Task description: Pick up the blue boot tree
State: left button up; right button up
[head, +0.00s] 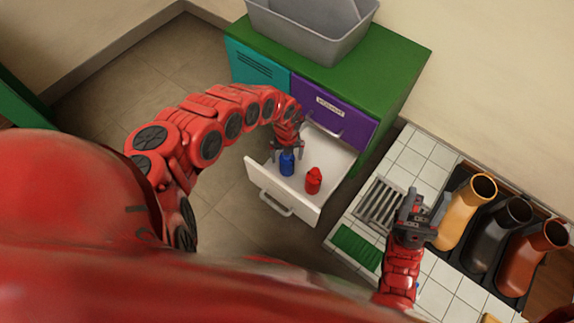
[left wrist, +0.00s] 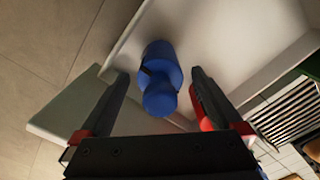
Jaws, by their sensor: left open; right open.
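The blue boot tree (head: 287,163) stands in the open white drawer (head: 262,185), near the drawer's left side. My left gripper (head: 288,148) is open right at it, with its fingers reaching down around its upper part in the head view. In the left wrist view the blue boot tree (left wrist: 160,78) lies between the two spread fingertips (left wrist: 158,75), with gaps on both sides. A red boot tree (head: 313,180) stands to its right in the same drawer, and it is mostly behind the right finger in the wrist view. My right gripper (head: 423,207) is open and empty above the tiled counter.
The green-topped cabinet (head: 398,62) carries a grey bin (head: 310,35). Yellow, black and brown boots (head: 466,212) stand in a rack at the right. A metal grate (head: 379,204) and a green mat (head: 357,247) lie on the tiled counter.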

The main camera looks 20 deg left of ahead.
pick_arm(q)
jog(key=shift+r, duration=0.1)
grip_shut()
dwell(0.3)
